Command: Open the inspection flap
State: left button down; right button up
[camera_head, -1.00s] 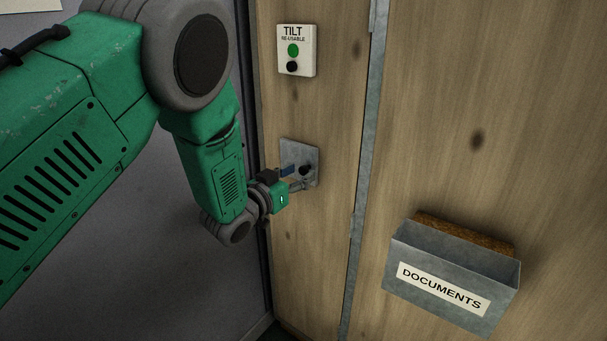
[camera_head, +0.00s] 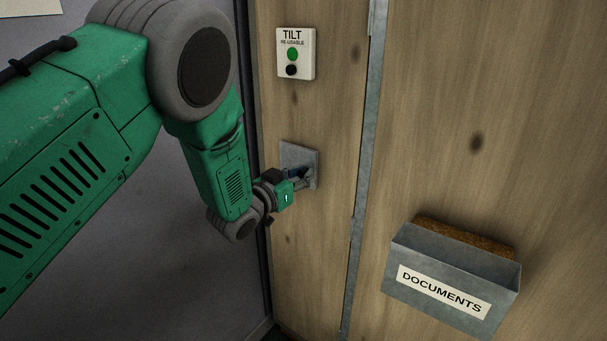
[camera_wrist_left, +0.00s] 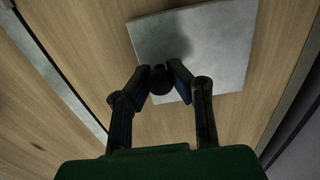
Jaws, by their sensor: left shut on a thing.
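The inspection flap is a small grey metal plate (camera_head: 312,156) on the wooden panel, with a dark round knob on it. In the left wrist view the plate (camera_wrist_left: 220,45) fills the upper middle, and the black knob (camera_wrist_left: 160,83) sits between my fingertips. My left gripper (camera_head: 304,177) is at the plate, its fingers shut on the knob. In the head view the fingers and wrist hide the knob and the plate's lower part. My right gripper is in neither view.
A white tilt indicator (camera_head: 296,53) with a green and a black dot is fixed above the plate. A grey documents holder (camera_head: 455,270) juts out at the lower right. A metal strip (camera_head: 366,150) runs down the wood between them.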

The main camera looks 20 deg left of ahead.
pick_arm(q)
jog(key=s+a+m+g+h+p, duration=0.3)
jog(key=a+m+h+p, duration=0.1)
jog(key=a, duration=0.6)
jog(key=shift+s+a+r+h+p, duration=0.3)
jog(key=shift+s+r+h+p, duration=0.1)
jog(key=shift+h+p, duration=0.55)
jog(key=c, duration=1.4)
grip_release()
jog(key=shift+w+d+f, duration=0.1)
jog(key=shift+w, duration=0.1)
jog(key=shift+f, duration=0.15)
